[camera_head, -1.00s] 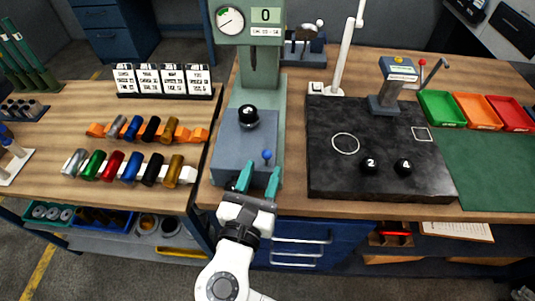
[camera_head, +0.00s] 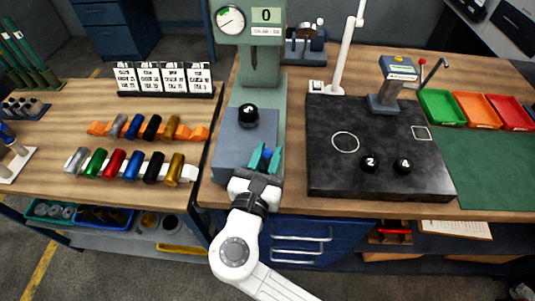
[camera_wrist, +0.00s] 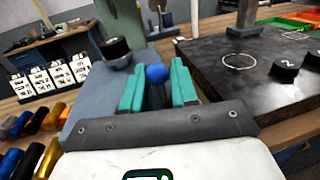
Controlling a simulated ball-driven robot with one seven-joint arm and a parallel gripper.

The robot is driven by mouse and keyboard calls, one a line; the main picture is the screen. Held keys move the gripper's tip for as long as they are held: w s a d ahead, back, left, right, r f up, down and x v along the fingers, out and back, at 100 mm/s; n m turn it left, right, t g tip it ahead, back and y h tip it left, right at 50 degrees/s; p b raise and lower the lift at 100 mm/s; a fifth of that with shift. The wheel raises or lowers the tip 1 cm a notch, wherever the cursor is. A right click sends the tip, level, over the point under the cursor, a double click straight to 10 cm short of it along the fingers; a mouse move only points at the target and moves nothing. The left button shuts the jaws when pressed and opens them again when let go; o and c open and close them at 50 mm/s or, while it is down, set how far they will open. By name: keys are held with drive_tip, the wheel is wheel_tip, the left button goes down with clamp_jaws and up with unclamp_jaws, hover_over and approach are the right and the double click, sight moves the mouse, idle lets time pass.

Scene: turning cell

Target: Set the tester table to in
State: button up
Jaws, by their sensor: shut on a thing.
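The green tester (camera_head: 270,95) stands on the bench with a dial and a display reading 0. Its blue-grey table (camera_head: 231,140) sits low at the front and bears a black round piece (camera_head: 248,114). A blue ball knob (camera_wrist: 157,73) stands at the table's near right part. My gripper (camera_head: 265,160) has its teal fingers on either side of the knob, shut on it; the knob also shows between the fingertips in the head view (camera_head: 267,154).
A dark stone plate (camera_head: 330,175) with two black numbered pieces lies to the right. Coloured cylinders (camera_head: 130,168) lie in rows to the left, before several white cards (camera_head: 163,78). Green, orange and red trays (camera_head: 478,110) stand at the far right.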

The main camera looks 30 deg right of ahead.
sight(272, 116)
clamp_jaws()
drive_tip(key=x, duration=0.4)
drive_tip(key=w+a+x, duration=0.1)
drive_tip(key=x, duration=0.4)
drive_tip(key=w+a+p+x, duration=0.1)
drive_tip(key=x, duration=0.3)
drive_tip(key=shift+w+d, duration=0.25)
drive_tip(key=shift+w+d+r, duration=0.1)
drive_tip(key=shift+w, duration=0.05)
drive_tip(key=shift+o, duration=1.3)
unclamp_jaws()
drive_tip(key=o, duration=0.3)
drive_tip(key=shift+w+d, duration=0.15)
